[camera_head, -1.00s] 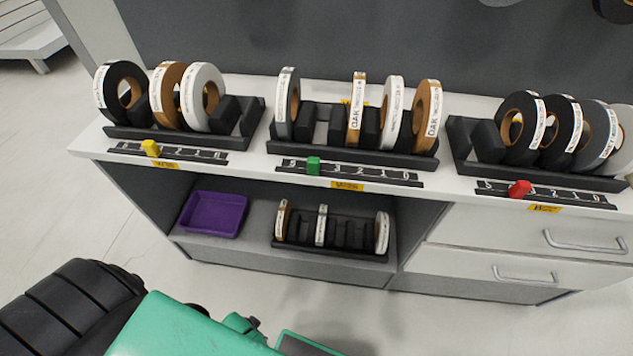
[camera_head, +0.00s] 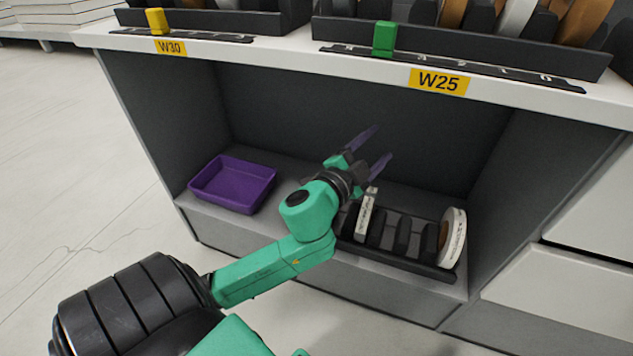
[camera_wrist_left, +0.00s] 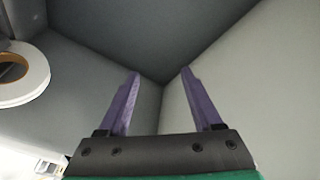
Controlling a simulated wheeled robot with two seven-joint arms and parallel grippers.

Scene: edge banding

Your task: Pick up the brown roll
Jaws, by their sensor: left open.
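My left gripper (camera_head: 379,146) is inside the lower cabinet bay, above the low black rack (camera_head: 395,262). Its two purple fingers are apart and empty. In the wrist view the gripper (camera_wrist_left: 160,72) shows nothing between its fingers. The rack's left end is behind my left arm, and no brown roll shows there now. A white roll (camera_head: 364,212) stands just below the gripper. A white roll with a brown core (camera_head: 453,238) stands at the rack's right end. Brown rolls (camera_head: 582,22) show partly in the upper rack. My right gripper is out of view.
A purple tray (camera_head: 232,185) sits to the left on the lower shelf. The counter edge (camera_head: 300,62) with the W25 label (camera_head: 438,81) hangs above the bay. Side walls bound it. In the wrist view a roll (camera_wrist_left: 38,82) lies at the left edge.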

